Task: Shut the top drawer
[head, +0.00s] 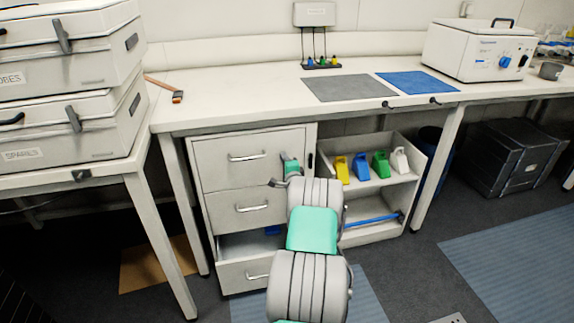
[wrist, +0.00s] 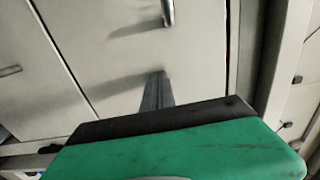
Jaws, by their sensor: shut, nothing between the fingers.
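The top drawer (head: 225,150) is the uppermost front of the pale cabinet under the bench, with a metal bar handle (head: 247,156). Its front looks flush with the cabinet, with no inside showing. My gripper (head: 278,183) is in front of the cabinet, near the right edge of the drawer fronts, partly hidden by my arm. In the wrist view, my shut fingers (wrist: 158,78) are empty and point at a pale drawer front, casting a shadow on it. Whether they touch it I cannot tell.
The middle drawer (head: 225,205) looks shut. The bottom drawer (head: 235,278) stands open, with something blue inside. To the right, an open shelf (head: 368,184) holds several coloured scoops. The bench top (head: 240,105) overhangs the cabinet. A table with stacked cases (head: 70,130) stands at left.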

